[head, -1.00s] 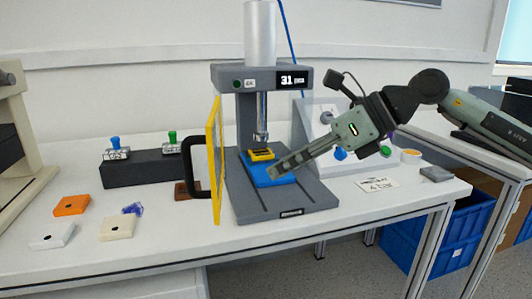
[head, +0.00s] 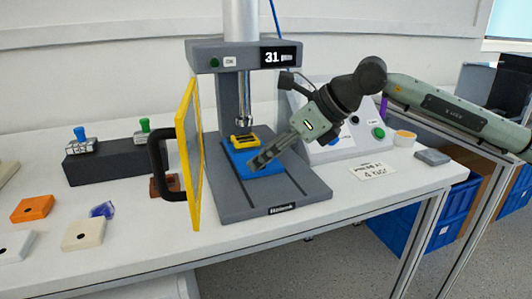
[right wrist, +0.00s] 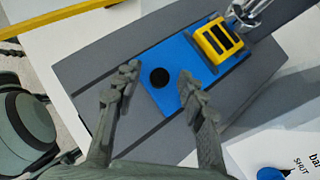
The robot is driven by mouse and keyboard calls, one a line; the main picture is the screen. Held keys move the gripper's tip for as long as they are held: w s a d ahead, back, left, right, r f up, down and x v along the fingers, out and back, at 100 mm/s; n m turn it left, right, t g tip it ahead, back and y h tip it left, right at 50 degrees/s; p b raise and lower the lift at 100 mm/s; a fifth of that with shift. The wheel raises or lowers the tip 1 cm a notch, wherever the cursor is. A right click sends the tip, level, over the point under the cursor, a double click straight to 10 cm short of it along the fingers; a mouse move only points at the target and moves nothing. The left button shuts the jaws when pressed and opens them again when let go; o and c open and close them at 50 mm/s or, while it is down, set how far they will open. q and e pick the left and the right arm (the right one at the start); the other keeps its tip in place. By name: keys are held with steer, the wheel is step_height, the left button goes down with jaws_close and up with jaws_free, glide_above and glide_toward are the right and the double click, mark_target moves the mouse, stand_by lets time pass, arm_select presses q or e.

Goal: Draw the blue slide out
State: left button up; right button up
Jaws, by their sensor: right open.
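The blue slide (head: 236,161) lies on the grey base of the press (head: 222,202), under the ram. A yellow part with dark slots (head: 243,142) sits on its rear portion. In the right wrist view the blue slide (right wrist: 181,64) shows a round dark hole or knob near its front end, and the yellow part (right wrist: 217,41) sits behind it. My right gripper (head: 258,162) is at the slide's front end. In the right wrist view its open fingers (right wrist: 157,85) lie on either side of the front end; contact cannot be told. My left gripper is not in view.
The yellow-framed guard door (head: 188,150) with a black handle stands swung open left of the press. A sloped control panel (head: 335,130) is behind my right arm. Orange (head: 32,208) and cream blocks (head: 83,234) lie on the table at left.

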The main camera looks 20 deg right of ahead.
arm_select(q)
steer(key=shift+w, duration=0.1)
arm_select(e)
steer(key=shift+c, duration=0.3)
jaws_close()
